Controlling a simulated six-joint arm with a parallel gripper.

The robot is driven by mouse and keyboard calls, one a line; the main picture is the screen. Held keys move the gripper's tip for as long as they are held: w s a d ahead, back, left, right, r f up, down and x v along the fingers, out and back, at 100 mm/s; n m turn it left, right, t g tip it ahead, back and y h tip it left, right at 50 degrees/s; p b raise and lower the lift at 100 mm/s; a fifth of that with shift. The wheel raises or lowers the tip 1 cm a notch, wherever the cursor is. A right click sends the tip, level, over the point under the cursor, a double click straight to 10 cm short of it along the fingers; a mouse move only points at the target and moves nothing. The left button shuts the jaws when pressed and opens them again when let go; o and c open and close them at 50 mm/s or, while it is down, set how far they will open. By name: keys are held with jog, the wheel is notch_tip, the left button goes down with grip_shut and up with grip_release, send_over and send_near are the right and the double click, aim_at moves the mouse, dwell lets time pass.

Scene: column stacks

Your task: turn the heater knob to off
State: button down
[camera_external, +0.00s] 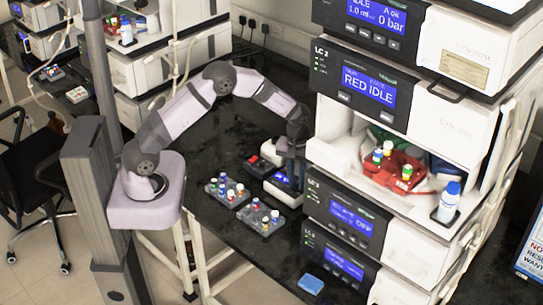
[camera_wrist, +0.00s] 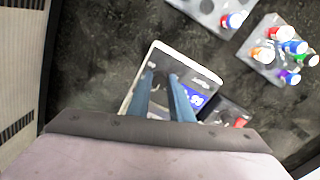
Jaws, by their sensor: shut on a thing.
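The heater (camera_external: 285,190) is a small white-edged box with a dark face and a lit blue display. It sits on the black bench beside the instrument column. It also shows in the wrist view (camera_wrist: 185,62), with its display (camera_wrist: 195,98) to the right of the fingers. My gripper (camera_external: 286,174) reaches down onto the heater's face. In the wrist view, the blue fingers of my gripper (camera_wrist: 162,78) are close together and shut on the heater knob. The knob is mostly hidden between the fingertips, so I cannot read its setting.
Two grey vial racks (camera_external: 227,193) (camera_external: 262,220) with coloured caps stand to the left and front of the heater. A dark box with red (camera_external: 257,164) is right behind it. The tall instrument column (camera_external: 345,205) stands close on the right. A blue block (camera_external: 310,284) lies near the front.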

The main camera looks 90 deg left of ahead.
aim_at(297, 183)
jog(key=n, duration=0.5)
jog(key=shift+w+r+n, duration=0.1)
jog(key=shift+n, duration=0.2)
jog(key=n, duration=0.6)
jog(key=shift+w, duration=0.1)
jog(key=n, duration=0.5)
jog(key=shift+a+n, duration=0.1)
jog(key=shift+n, duration=0.3)
jog(key=n, duration=0.5)
jog(key=shift+n, duration=0.3)
jog(key=c, duration=1.6)
grip_release()
jog(key=shift+r+b, duration=1.05)
jog(key=shift+r, duration=2.6)
